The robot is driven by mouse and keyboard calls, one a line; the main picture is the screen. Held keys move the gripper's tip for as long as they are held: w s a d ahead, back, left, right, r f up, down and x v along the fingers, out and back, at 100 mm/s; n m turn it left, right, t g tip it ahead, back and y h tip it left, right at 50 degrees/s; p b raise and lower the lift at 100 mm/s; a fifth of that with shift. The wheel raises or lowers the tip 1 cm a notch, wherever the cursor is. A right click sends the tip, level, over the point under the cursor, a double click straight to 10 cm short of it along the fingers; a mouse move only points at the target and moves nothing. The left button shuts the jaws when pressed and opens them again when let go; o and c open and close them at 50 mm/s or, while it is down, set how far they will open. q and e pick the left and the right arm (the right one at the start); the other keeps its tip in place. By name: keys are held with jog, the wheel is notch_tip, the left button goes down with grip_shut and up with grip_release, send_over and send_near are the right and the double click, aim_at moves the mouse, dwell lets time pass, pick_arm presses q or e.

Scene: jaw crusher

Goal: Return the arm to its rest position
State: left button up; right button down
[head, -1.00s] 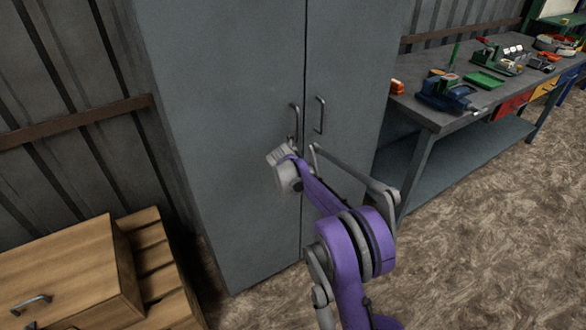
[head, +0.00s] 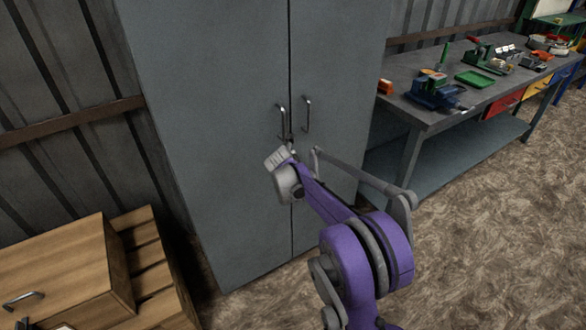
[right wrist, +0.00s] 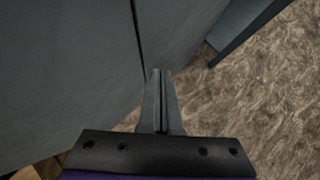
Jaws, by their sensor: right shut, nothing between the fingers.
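My right arm (head: 345,220), purple and grey, reaches up in the head view in front of a tall grey two-door cabinet (head: 225,150). Its wrist is bent just below the cabinet's two door handles. In the right wrist view my right gripper (right wrist: 161,72) has its two fingers together with nothing between them. The cabinet's doors and the seam between them (right wrist: 138,45) show behind the fingers there. The doors look closed. Whether the gripper touches the cabinet cannot be told. My left gripper is not in view.
A wooden drawer unit (head: 65,265) stands at the lower left. A grey workbench (head: 400,72) with a blue vise (head: 433,92), a green tray (head: 475,79) and other tools stands at the right. The brown patterned floor (head: 490,210) is open at the lower right.

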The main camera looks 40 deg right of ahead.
jog(key=s+r, duration=0.2)
jog(key=r, duration=0.1)
jog(key=s+r, duration=0.1)
jog(key=s, duration=0.1)
jog(key=shift+a+r+p, duration=0.2)
jog(key=shift+a+p, duration=0.1)
jog(key=shift+a, duration=0.1)
jog(key=shift+a+r, duration=0.1)
jog(key=s+a+r+m+y+p, duration=0.2)
jog(key=s+a+r+m+p, duration=0.2)
jog(key=s+a+r+m, duration=0.45)
jog(key=s+a+m+y+p, duration=0.2)
jog(key=s+a+m+p, duration=0.2)
jog(key=s+a+m, duration=0.5)
jog(key=s+a+f+m+y+p, duration=0.1)
jog(key=s+a+m+p, duration=0.3)
jog(key=s+a+m, duration=0.4)
jog(key=s+a+y, duration=0.1)
jog(key=s, duration=0.5)
jog(key=shift+a+f+m+g+y, duration=0.2)
jog(key=shift+m+g+y, duration=0.1)
jog(key=shift+m+y, duration=0.1)
jog(key=shift+r, duration=0.1)
